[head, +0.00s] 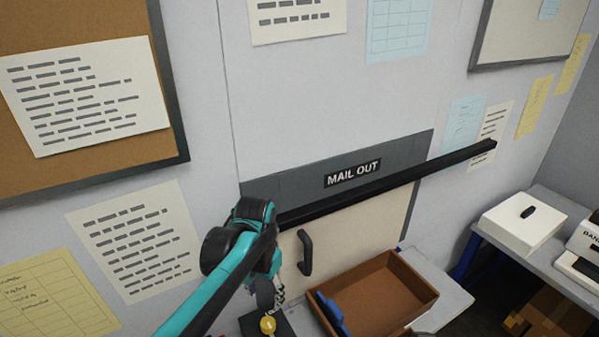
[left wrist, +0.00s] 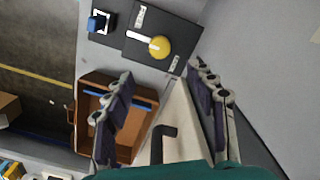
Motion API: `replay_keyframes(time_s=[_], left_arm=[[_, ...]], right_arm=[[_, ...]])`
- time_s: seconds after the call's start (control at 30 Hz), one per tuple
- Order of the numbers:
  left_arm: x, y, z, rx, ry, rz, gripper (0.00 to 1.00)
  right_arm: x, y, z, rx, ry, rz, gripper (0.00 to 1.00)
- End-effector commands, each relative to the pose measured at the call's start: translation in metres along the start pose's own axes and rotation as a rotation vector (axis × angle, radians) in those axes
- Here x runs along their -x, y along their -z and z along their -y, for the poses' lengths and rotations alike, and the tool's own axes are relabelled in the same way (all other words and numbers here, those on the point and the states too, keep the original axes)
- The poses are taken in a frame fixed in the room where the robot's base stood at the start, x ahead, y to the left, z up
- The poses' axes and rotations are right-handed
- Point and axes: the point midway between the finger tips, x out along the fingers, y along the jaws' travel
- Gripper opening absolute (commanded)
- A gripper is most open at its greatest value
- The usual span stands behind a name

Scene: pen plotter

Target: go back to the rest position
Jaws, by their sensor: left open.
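My left gripper (head: 272,294) points down in front of the cream panel under the MAIL OUT sign (head: 352,174). In the left wrist view the two dark fingers of the left gripper (left wrist: 163,77) are spread wide with nothing between them. A yellow knob (left wrist: 159,47) on a dark control box (left wrist: 135,22) lies beyond the fingertips, apart from them. The knob also shows in the head view (head: 267,325), just below the gripper. A dark handle (head: 305,252) on the panel is right of the gripper, not held. My right gripper is not in view.
An open brown tray (head: 408,322) with a blue item (head: 331,314) stands right of the gripper. A long black bar (head: 390,184) juts along the wall above. A white box (head: 520,222) sits on a side table at right. A blue button (left wrist: 97,23) is beside the control box.

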Motion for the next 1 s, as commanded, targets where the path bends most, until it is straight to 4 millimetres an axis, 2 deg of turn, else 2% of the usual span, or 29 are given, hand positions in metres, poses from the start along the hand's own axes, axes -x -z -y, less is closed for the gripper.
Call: replay_keyframes(time_s=[0.17,0.27,0.4,0.6,0.8,1.0], left_arm=[[-0.006,-0.017,0.001,0.046,0.019,-0.066,0.56],[-0.015,-0.037,0.002,0.104,0.042,-0.151,0.56],[-0.032,-0.066,0.002,0.198,0.075,-0.295,0.56],[-0.060,-0.098,0.002,0.315,0.109,-0.483,0.56],[-0.077,-0.112,0.003,0.378,0.123,-0.591,0.56],[-0.079,-0.114,0.003,0.391,0.125,-0.613,0.56]], right_arm=[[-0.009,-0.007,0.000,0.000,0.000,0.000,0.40],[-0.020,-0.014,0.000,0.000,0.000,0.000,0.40],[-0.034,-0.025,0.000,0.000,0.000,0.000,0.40],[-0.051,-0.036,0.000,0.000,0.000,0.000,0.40],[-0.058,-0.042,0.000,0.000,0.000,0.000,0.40],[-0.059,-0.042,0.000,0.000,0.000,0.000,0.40]])
